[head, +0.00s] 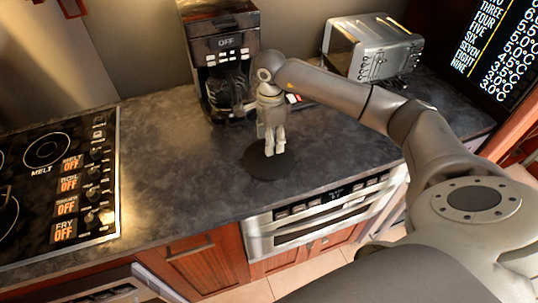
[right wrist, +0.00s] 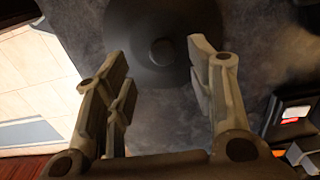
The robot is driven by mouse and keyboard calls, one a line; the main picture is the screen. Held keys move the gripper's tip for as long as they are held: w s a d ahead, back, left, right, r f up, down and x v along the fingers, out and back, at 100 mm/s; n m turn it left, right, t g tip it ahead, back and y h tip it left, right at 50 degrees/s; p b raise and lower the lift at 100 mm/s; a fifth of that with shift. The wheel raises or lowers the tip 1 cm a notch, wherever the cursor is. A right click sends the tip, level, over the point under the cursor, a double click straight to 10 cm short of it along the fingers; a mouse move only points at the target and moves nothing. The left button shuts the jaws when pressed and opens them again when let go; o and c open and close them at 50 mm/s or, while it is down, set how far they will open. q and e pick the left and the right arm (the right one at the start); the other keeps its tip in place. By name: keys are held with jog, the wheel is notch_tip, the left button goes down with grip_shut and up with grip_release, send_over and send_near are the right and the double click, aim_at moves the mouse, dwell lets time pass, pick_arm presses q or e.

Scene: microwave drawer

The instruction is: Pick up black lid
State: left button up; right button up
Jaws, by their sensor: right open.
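The black lid (head: 262,170) is a dark round disc lying flat on the dark stone counter near its front edge. In the right wrist view the lid (right wrist: 140,28) fills the top middle, with a small round knob (right wrist: 162,51) at its centre. My right gripper (head: 274,152) points down over the lid in the head view. In the right wrist view the open fingers (right wrist: 160,60) stand apart with the knob between them in the picture, and nothing is held. I cannot tell the exact gap between fingertips and lid. My left gripper is not in view.
A coffee maker (head: 222,50) stands behind the lid, and a silver toaster (head: 372,48) is at the back right. A stove top (head: 50,150) lies to the left. A microwave drawer (head: 300,218) is below the counter's front edge. Counter left of the lid is clear.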

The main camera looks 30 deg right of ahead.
jog(key=shift+f+p, duration=0.35)
jog(key=shift+p, duration=0.05)
jog(key=f+p, duration=0.1)
jog(key=f, duration=0.2)
jog(key=shift+w+a+f+p, duration=0.1)
jog(key=shift+w+f+p, duration=0.1)
jog(key=shift+p, duration=0.2)
jog(key=shift+f, duration=0.45)
grip_shut()
